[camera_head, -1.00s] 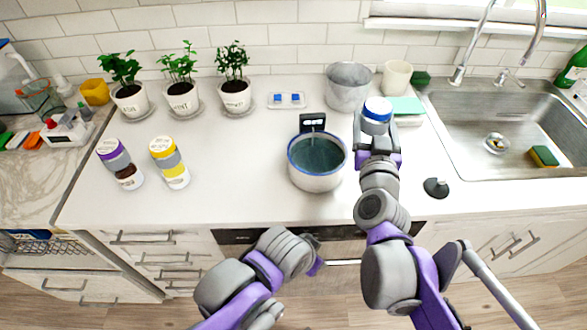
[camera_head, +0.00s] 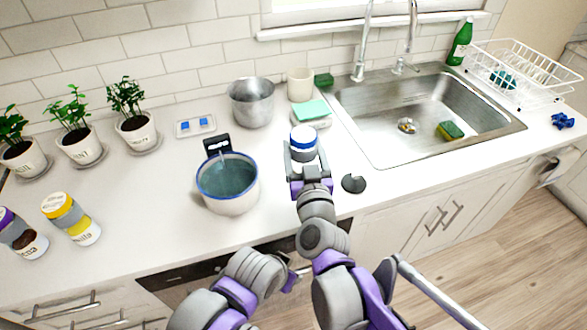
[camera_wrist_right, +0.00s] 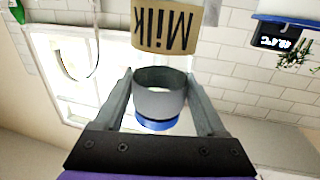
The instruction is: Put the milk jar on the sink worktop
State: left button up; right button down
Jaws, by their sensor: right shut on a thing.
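The milk jar (camera_head: 303,138) has a blue lid and a grey band. My right gripper (camera_head: 305,162) is shut on it. In the head view it stands out over the worktop between the pot and the sink; I cannot tell whether it touches the surface. In the right wrist view, the fingers (camera_wrist_right: 160,84) flank the jar's grey band, and its tan "Milk" label (camera_wrist_right: 166,28) appears upside down. The white sink worktop (camera_head: 440,167) holds the steel sink (camera_head: 375,130).
A white pot (camera_head: 230,203) with a blue rim stands left of the jar. A metal bucket (camera_head: 251,104), a cream cup (camera_head: 300,84) and a green-topped box (camera_head: 311,111) stand behind it. A dark round stopper (camera_head: 353,184) lies to its right. The worktop front strip before the sink is clear.

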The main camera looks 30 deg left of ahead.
jog(key=shift+f+b, duration=0.4)
jog(key=shift+f, duration=2.55)
jog(key=shift+f, duration=0.15)
grip_release()
jog(key=shift+r, duration=0.2)
jog(key=v, duration=1.2)
jog(key=shift+d, duration=0.15)
